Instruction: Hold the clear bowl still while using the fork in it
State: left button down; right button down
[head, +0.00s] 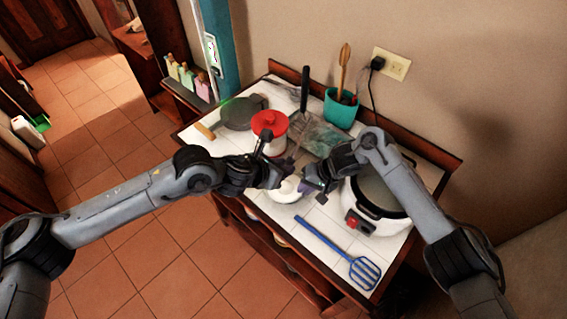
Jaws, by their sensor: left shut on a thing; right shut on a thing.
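A small pale, whitish bowl (286,191), which looks like the clear bowl, sits near the front edge of the white-tiled table top, between my two grippers. My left gripper (281,178) reaches in from the left and is shut at the bowl's far rim. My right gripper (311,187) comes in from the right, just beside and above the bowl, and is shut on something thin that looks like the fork. The fork itself is too small and too covered by the gripper to make out clearly.
A red-lidded jar (269,123), a dark pan (238,113) and a greenish see-through dish (322,137) stand behind. A teal utensil pot (341,108) is at the back. A white cooker (378,203) stands right; a blue slotted turner (352,264) lies in front.

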pick_arm(q)
jog(key=shift+f, duration=4.15)
